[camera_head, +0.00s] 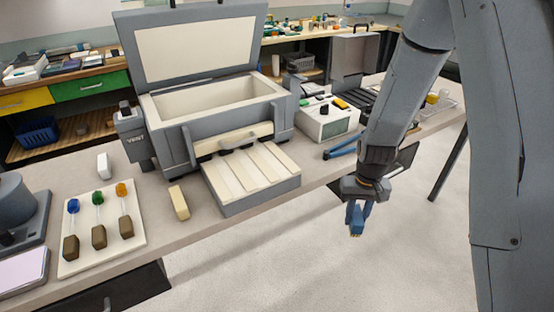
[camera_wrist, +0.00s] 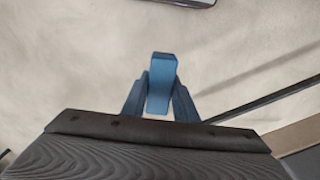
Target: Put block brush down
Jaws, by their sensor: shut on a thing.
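My gripper (camera_head: 357,208) hangs in front of the bench edge, over the open floor, pointing down. Its two blue fingers also show in the wrist view (camera_wrist: 160,98), closed on a lighter blue block, which I take to be the block brush (camera_wrist: 162,72). In the head view the block brush (camera_head: 355,222) shows only as a small blue piece between and below the fingertips. Its underside is mostly hidden, with a small tan spot at its lower end. It touches nothing but the fingers.
The bench (camera_head: 185,238) carries a grey kiln (camera_head: 215,122) with its lid up and a slatted front tray (camera_head: 250,172). A cream block (camera_head: 179,202) and a white board (camera_head: 80,262) with three rods lie left. Blue-handled tongs (camera_head: 343,152) lie behind my gripper.

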